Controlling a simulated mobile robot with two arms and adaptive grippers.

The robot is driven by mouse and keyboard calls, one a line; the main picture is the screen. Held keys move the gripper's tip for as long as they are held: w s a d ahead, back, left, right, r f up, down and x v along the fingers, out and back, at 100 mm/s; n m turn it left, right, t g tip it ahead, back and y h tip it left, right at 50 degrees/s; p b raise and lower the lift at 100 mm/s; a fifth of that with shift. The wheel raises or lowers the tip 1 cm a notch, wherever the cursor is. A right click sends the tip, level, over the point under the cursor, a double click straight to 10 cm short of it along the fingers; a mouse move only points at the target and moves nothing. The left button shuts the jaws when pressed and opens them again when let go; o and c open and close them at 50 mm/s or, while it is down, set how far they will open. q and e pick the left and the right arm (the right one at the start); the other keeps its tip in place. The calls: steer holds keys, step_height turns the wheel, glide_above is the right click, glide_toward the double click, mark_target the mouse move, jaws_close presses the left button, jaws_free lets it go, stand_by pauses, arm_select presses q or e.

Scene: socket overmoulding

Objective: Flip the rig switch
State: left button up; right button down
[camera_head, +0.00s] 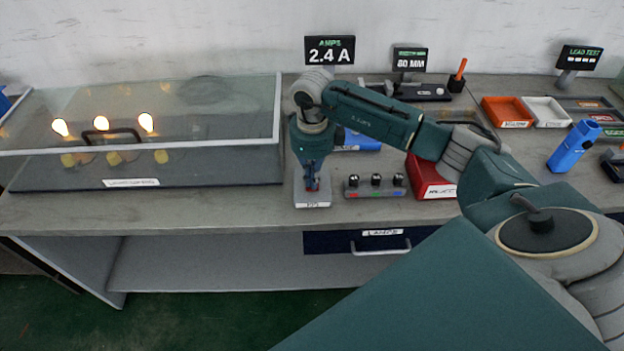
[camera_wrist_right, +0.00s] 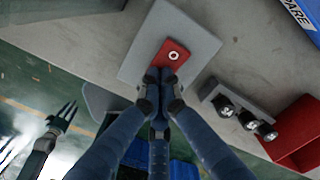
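The rig switch is a grey plate (camera_wrist_right: 140,47) with a red rocker (camera_wrist_right: 173,52) that bears a white ring mark. In the head view its pale labelled base (camera_head: 312,200) sits near the bench's front edge. My right gripper (camera_head: 312,184) points down over it and hides most of the rocker. In the right wrist view its fingertips (camera_wrist_right: 160,76) are together, with nothing between them, at the rocker's near end. I cannot tell whether they touch it. A dark pronged shape (camera_wrist_right: 62,118) at the lower left may be my left gripper, which the head view does not show.
Three lamps glow inside a glass case (camera_head: 220,170) at the left. The AMPS display (camera_head: 330,50) reads 2.4 A. A strip with three toggles (camera_head: 375,187) and a red bin (camera_head: 428,180) stand close right of the switch. A blue flashlight-like tool (camera_head: 573,147) stands farther right.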

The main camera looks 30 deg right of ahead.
steer(key=shift+w+d+r+p, duration=0.1)
steer(key=shift+r+p, duration=0.5)
steer(key=shift+r, duration=0.2)
steer(key=shift+r+p, duration=1.5)
steer(key=shift+r, duration=1.05)
